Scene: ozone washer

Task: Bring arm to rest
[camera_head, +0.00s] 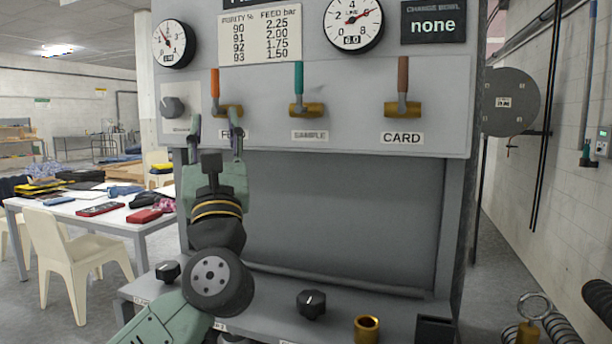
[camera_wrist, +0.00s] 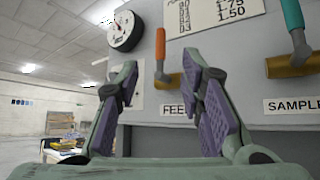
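My arm rises from the lower left of the head view, in front of the grey washer panel (camera_head: 340,210). My gripper (camera_head: 217,125) points up at the panel's lower left, near the orange-handled FEED valve (camera_head: 228,108). In the wrist view my gripper (camera_wrist: 164,105) is open, its two purple-padded fingers apart with nothing held between them. The orange lever (camera_wrist: 161,45) shows between and above the fingertips there, beyond them. Whether a finger touches the valve, I cannot tell. The FEED label is partly hidden by a finger.
A teal-handled SAMPLE valve (camera_head: 299,88) and a brown-handled CARD valve (camera_head: 403,88) are to the right. A knob (camera_head: 311,304) and a brass cup (camera_head: 367,328) are on the lower ledge. A white table (camera_head: 100,210) and a cream chair (camera_head: 78,262) stand at left.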

